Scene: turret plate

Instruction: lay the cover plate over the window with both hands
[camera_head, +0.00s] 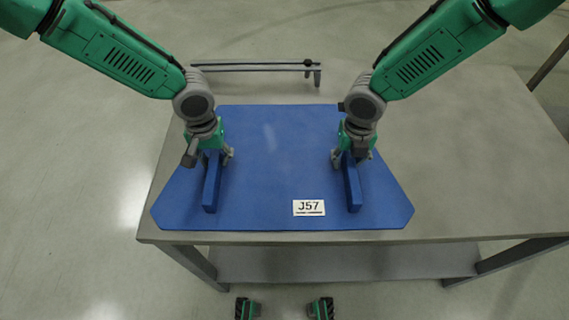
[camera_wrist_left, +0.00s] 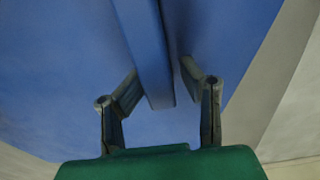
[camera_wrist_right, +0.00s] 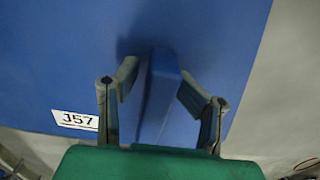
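The blue cover plate (camera_head: 268,160) lies flat on the grey table, with a white J57 label (camera_head: 308,208) near its front edge. Two raised blue bar handles stand on it, a left one (camera_head: 211,187) and a right one (camera_head: 352,187). My left gripper (camera_head: 208,158) is low over the left handle, its fingers on either side with a gap showing in the left wrist view (camera_wrist_left: 162,90). My right gripper (camera_head: 350,158) straddles the right handle, fingers spread in the right wrist view (camera_wrist_right: 160,88). No window is visible.
The grey table (camera_head: 470,170) has clear room right of the plate. A thin grey rail frame (camera_head: 255,67) with a dark knob stands beyond the plate. A lower shelf (camera_head: 330,262) shows under the table's front edge.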

